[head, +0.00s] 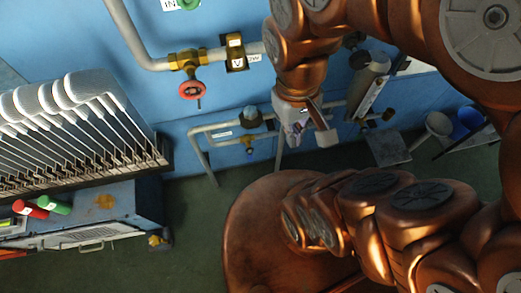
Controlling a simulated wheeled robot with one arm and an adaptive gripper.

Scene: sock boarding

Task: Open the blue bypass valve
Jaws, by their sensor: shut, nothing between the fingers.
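A small dark blue round valve handle (250,114) sits on the lower pipe loop against the blue wall, a little left of the picture's middle. It looks like the bypass valve; whether it is open or closed cannot be told. My gripper (309,136) hangs to the right of this handle, pointing down, apart from it in the picture. It is shut and empty. My wrist and arm hide part of the pipework behind.
A red handwheel (191,90) on a brass valve and a green handwheel (187,3) are above left. A rack of white sock boards (70,95) stands left on a blue machine (118,200). A grey bucket (438,124) and a blue bucket (468,119) stand right.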

